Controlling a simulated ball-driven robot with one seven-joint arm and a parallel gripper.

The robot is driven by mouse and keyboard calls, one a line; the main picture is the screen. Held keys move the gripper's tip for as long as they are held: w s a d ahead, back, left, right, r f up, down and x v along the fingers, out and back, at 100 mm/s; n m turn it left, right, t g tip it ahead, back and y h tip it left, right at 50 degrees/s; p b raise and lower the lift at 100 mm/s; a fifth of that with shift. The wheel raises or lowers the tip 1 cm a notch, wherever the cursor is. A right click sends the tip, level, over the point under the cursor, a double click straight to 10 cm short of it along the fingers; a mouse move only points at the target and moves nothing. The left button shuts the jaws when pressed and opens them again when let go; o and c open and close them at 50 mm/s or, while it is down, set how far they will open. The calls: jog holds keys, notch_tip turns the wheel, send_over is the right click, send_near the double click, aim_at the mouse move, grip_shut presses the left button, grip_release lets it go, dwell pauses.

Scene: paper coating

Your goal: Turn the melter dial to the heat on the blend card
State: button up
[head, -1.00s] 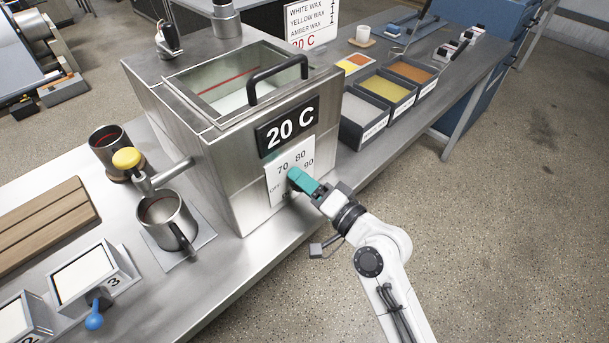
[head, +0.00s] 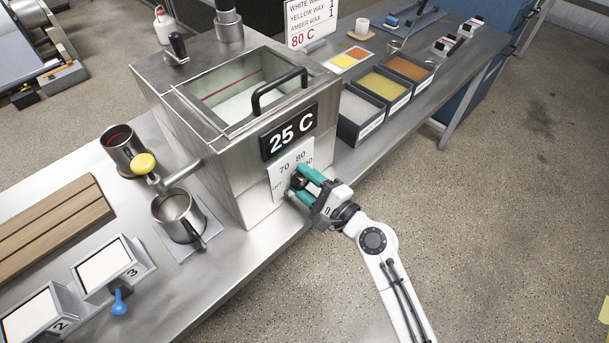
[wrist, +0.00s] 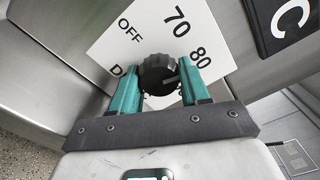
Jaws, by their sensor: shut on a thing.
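The melter (head: 228,140) is a steel box, and its display (head: 289,132) reads 25 C. Below the display, a white dial plate (head: 279,170) shows 70 and 80, with other marks partly covered by my gripper. The black round dial (wrist: 158,73) sits between the two teal fingers of my gripper (wrist: 160,84), which is shut on it. OFF, 70 and 80 are readable around the dial in the wrist view. I cannot tell surely which mark the dial points to. The blend card (head: 312,22) stands behind the melter, listing white, yellow and amber wax, with 80 C in red.
Bins of wax pellets (head: 378,98) stand right of the melter. A steel jug (head: 178,215) sits under the yellow-handled spout (head: 145,163), with another jug (head: 123,148) behind. A wooden board (head: 45,225) lies at left. Floor space is free at right.

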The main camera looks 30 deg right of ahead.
jog(key=shift+d+f+m+p, duration=0.1)
jog(key=shift+m+p, duration=0.45)
jog(key=shift+m, duration=0.65)
jog(key=shift+f, duration=0.1)
jog(key=o, duration=1)
jog(key=shift+s, duration=0.1)
jog(key=b+v, duration=0.3)
jog(key=v, duration=0.7)
jog(key=shift+s+d, duration=0.1)
jog(key=shift+s, duration=0.25)
